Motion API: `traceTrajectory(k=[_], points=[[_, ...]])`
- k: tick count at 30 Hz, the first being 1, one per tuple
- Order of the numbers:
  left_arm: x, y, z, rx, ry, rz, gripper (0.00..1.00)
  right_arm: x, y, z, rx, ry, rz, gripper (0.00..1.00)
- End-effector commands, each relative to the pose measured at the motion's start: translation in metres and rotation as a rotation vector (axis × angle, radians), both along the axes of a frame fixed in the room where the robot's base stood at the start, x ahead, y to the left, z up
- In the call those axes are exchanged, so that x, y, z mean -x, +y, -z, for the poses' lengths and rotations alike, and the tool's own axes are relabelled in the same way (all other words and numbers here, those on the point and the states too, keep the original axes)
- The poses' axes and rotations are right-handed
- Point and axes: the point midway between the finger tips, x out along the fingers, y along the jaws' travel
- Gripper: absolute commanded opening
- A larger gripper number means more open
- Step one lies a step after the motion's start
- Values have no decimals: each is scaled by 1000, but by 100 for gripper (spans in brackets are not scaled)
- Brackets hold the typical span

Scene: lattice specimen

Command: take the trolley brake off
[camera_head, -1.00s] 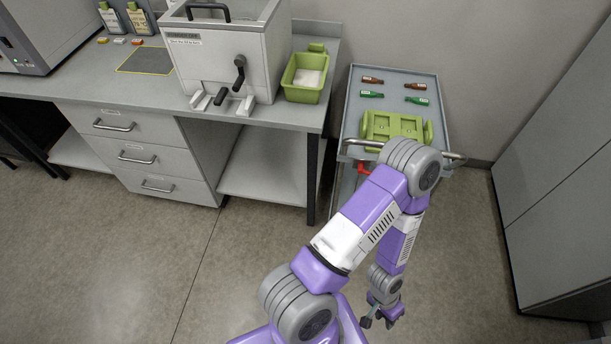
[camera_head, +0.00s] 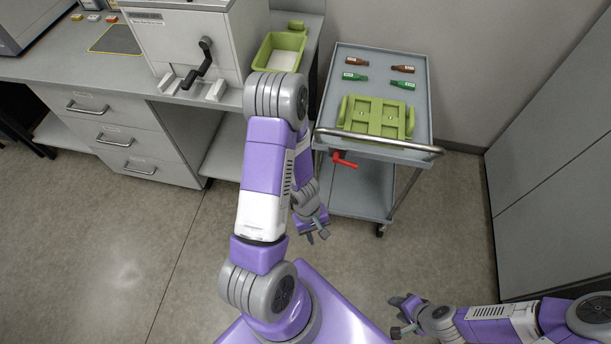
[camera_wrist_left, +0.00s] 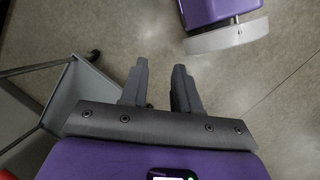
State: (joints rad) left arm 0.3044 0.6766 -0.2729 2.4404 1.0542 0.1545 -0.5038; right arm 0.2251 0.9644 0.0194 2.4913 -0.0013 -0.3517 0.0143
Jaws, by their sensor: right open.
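The grey trolley (camera_head: 358,194) stands right of the bench, with a push bar (camera_head: 385,143) along its near side. A red lever (camera_head: 346,161) sticks out at its near left, under the bar. My left gripper (camera_head: 317,234) is low in front of the trolley, below the lever and apart from it. Its two fingers (camera_wrist_left: 160,78) are spread and empty in the left wrist view, pointing at the floor; the trolley's grey edge (camera_wrist_left: 72,92) is at left there. My right gripper (camera_head: 399,316) is open and empty at the bottom, over the floor.
On the trolley's top are a green rack (camera_head: 375,117) and several small bottles (camera_head: 355,77). The bench (camera_head: 70,68) carries a grey machine (camera_head: 180,45) and a green bin (camera_head: 278,55). A cabinet (camera_head: 555,190) stands at right. Floor between is clear.

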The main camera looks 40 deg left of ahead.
Motion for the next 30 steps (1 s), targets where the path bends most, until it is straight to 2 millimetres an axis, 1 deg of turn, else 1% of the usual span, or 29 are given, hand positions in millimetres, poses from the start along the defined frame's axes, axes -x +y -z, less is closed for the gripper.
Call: traceTrajectory(k=[1, 3, 5, 9, 12, 15, 18, 20, 23, 30], points=[[-10, 12, -8, 16, -25, -112, 31, 0, 0, 0, 0, 0, 0, 43], [-26, 27, -20, 45, -75, -262, 31, 0, 0, 0, 0, -1, 0, 43], [-41, 42, -30, 63, -132, -380, 31, 0, 0, 1, 0, -1, 0, 43], [-70, 82, -53, 77, -278, -607, 31, 0, 0, 1, 0, -1, 0, 43], [-84, 107, -67, 71, -366, -713, 31, -1, 0, 1, 0, -1, -1, 43], [-90, 123, -75, 63, -420, -773, 31, -1, 0, 1, 0, -1, -1, 43], [-96, 128, -79, 59, -442, -798, 31, -1, 0, 1, 0, -1, -1, 43], [-100, 128, -79, 58, -446, -800, 31, 0, 0, 0, 0, -1, -1, 43], [-113, 124, -79, 59, -446, -797, 31, 0, 0, 0, 0, -1, -1, 43], [-158, 111, -80, 60, -443, -796, 31, 0, 0, -4, 0, -1, -1, 43]])
